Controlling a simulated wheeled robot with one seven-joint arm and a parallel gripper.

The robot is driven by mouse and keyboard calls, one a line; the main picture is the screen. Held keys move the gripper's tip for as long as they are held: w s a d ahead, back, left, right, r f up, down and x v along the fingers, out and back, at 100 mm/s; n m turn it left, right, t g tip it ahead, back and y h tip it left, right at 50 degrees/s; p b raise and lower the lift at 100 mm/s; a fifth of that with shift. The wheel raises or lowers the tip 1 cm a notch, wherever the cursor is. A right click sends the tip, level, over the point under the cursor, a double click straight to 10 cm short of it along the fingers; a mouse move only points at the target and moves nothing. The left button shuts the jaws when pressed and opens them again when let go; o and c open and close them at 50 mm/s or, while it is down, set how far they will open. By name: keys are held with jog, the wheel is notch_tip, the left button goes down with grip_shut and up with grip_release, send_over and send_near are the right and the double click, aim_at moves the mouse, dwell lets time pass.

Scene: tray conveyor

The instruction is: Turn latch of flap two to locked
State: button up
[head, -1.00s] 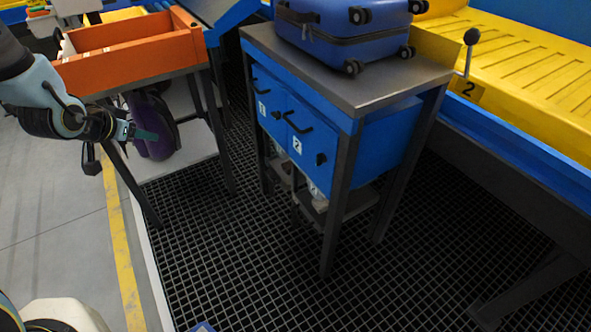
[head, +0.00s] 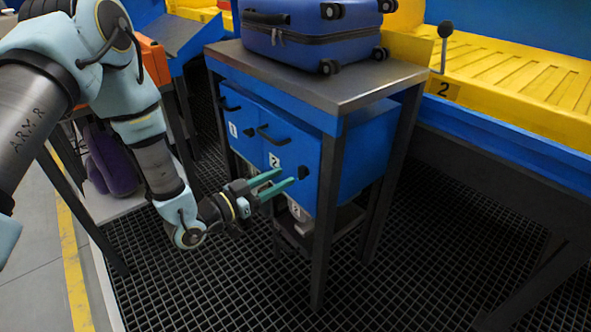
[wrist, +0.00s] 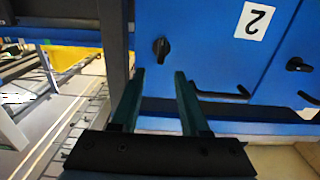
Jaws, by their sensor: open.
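Flap two is the blue panel marked 2 (head: 290,150), on the front of the metal-topped stand. Its latch is a small black knob (head: 303,172) near the panel's right edge. In the wrist view the latch (wrist: 162,47) lies just beyond the fingertips, its grip running roughly up-down in the picture. My gripper (head: 287,178) is open and empty, its green fingers pointing at the latch. In the wrist view the gripper (wrist: 160,75) has the latch nearly in line with the gap between its fingers. The fingers look apart from the latch.
Flap one (head: 234,125) is left of flap two; its knob (wrist: 299,64) runs more sideways in the wrist view. Flap two's black handle (head: 272,135) and a stand leg (head: 327,215) are close by. A blue suitcase (head: 310,30) lies on top.

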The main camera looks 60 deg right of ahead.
aim_at(298, 170)
jog(key=shift+x, duration=2.8)
jog(key=shift+c, duration=0.2)
grip_shut()
jog(key=shift+f, duration=0.1)
